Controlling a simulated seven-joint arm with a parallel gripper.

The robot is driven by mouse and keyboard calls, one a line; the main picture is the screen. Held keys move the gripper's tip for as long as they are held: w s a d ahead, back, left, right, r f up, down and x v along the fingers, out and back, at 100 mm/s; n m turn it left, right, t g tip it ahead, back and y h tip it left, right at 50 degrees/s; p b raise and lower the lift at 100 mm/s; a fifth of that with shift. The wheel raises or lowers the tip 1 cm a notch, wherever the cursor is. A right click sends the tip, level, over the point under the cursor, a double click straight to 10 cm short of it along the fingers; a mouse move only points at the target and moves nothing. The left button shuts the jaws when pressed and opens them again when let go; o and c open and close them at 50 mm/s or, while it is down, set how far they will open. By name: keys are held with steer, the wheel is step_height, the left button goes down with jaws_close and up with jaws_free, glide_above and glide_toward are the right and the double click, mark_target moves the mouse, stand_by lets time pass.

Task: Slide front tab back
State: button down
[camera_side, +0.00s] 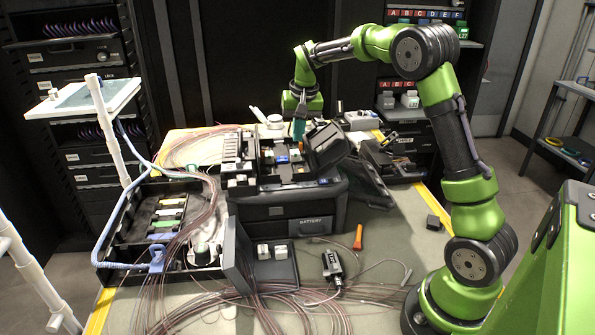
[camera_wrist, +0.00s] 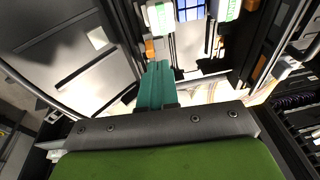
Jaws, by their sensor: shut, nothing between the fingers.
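The fusion splicer (camera_side: 305,205), a dark box marked BATTERY, stands mid-table with its lid (camera_side: 327,146) raised. My gripper (camera_side: 298,130) points down over the splicer's open top, by the lid. In the wrist view its teal fingers (camera_wrist: 157,70) are closed together with nothing between them, beside the splicer's inner channel. A white and green block (camera_wrist: 160,16) lies just beyond the fingertips, and a second one (camera_wrist: 229,10) sits to its right. Small orange parts (camera_wrist: 150,48) show next to them. I cannot tell which part is the front tab, nor whether my fingertips touch anything.
An open tray (camera_side: 130,225) with coloured sleeves and a blue hose stands left. Loose fibres spread over the front of the table. The mat between the splicer and my base is mostly clear.

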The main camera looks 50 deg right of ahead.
steer(key=shift+s+a, duration=0.95)
stand_by(0.5)
steer(key=shift+r, duration=0.15)
steer(key=shift+w+d+r, duration=0.1)
steer(key=shift+d+r, duration=0.05)
steer(key=shift+r, duration=2.75)
steer(key=shift+s+a+f+n, duration=0.3)
steer(key=shift+s+a+f, duration=0.55)
steer(key=shift+s+a, duration=0.05)
steer(key=s+a+r+n+t+y, duration=0.1)
steer(key=s+a+n+t, duration=0.3)
steer(key=s+a, duration=1.3)
steer(key=s+t+y, duration=0.1)
steer(key=s, duration=0.2)
steer(key=shift+s+r+y, duration=0.4)
